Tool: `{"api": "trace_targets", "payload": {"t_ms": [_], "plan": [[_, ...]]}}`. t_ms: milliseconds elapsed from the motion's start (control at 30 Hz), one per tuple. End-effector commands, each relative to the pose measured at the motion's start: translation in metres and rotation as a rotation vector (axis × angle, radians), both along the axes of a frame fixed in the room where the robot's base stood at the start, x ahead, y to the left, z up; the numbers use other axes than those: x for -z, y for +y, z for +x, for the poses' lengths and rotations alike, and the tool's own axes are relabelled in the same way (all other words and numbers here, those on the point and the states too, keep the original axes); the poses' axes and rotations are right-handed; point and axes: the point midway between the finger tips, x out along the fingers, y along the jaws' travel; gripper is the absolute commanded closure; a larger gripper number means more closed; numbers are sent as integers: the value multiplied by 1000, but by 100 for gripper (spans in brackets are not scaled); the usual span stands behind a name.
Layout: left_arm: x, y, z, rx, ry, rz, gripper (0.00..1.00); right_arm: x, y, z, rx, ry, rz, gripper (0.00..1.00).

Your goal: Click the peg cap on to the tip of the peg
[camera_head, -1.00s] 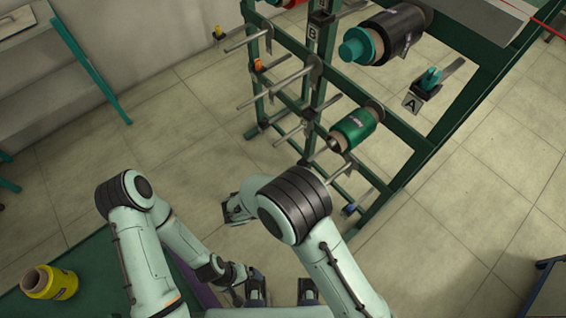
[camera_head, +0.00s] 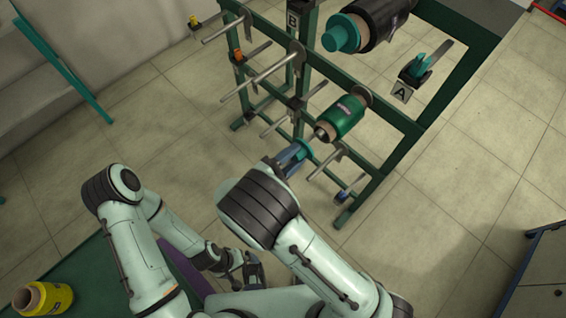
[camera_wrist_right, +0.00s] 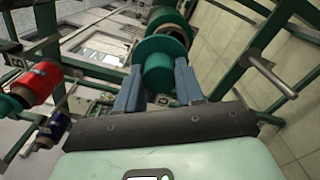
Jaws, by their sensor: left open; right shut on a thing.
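My right gripper (camera_head: 291,158) is shut on a teal peg cap (camera_head: 303,147) in the head view. The right wrist view shows the cap (camera_wrist_right: 160,76) between the two blue-grey fingers (camera_wrist_right: 158,92). The cap is just in front of the near end of the green bobbin (camera_head: 345,117), which sits on a peg of the green rack. I cannot tell whether cap and peg touch; the peg tip is not clearly visible. My left gripper (camera_head: 252,270) is open and low at bottom centre, away from the rack.
The green rack (camera_head: 400,150) carries several bare pegs (camera_head: 262,78) and a black bobbin (camera_head: 378,20) with a teal cap (camera_head: 341,33). A teal piece (camera_head: 414,69) sits in the holder marked A.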

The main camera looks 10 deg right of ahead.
Motion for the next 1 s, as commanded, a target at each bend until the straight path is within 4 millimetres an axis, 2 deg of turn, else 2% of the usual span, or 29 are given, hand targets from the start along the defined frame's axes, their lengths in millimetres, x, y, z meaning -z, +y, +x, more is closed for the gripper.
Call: {"api": "trace_targets", "payload": {"t_ms": [233, 1000], "plan": [[1, 0, 0, 0, 0, 0, 0, 1, 2, 0, -3, 0, 2, 99], [-1, 0, 0, 0, 0, 0, 0, 1, -17, 14, -3, 0, 2, 99]]}}
